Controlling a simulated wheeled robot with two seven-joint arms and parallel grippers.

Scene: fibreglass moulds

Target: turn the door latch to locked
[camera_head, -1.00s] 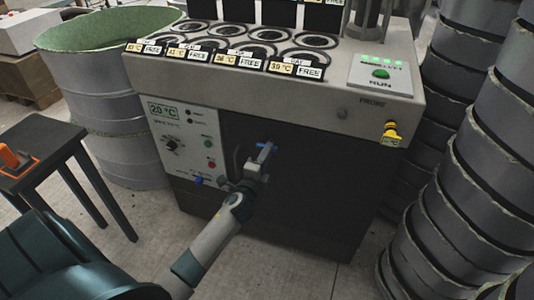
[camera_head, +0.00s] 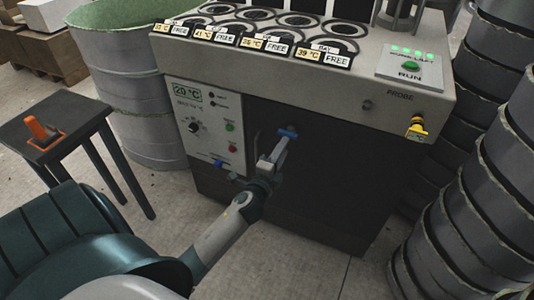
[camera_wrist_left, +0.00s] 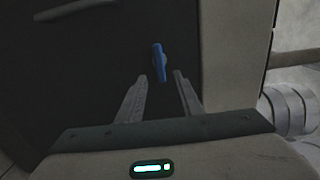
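The blue door latch (camera_head: 288,132) is on the dark door of the grey cabinet. In the head view it lies roughly level. In the left wrist view the latch (camera_wrist_left: 158,62) shows as a narrow upright blue bar. My left gripper (camera_head: 284,142) reaches up from below, close to the latch. In the left wrist view the gripper (camera_wrist_left: 160,77) is open, its fingers apart and empty, with the latch just beyond the gap between the tips. Contact cannot be told. My right gripper is not in view.
A control panel (camera_head: 204,122) with a knob and buttons is left of the door. A dark handle bar (camera_wrist_left: 76,10) is near the latch. A yellow probe plug (camera_head: 416,126) sits at right. A small table (camera_head: 62,142) and a drum (camera_head: 140,80) stand left, stacked drums right.

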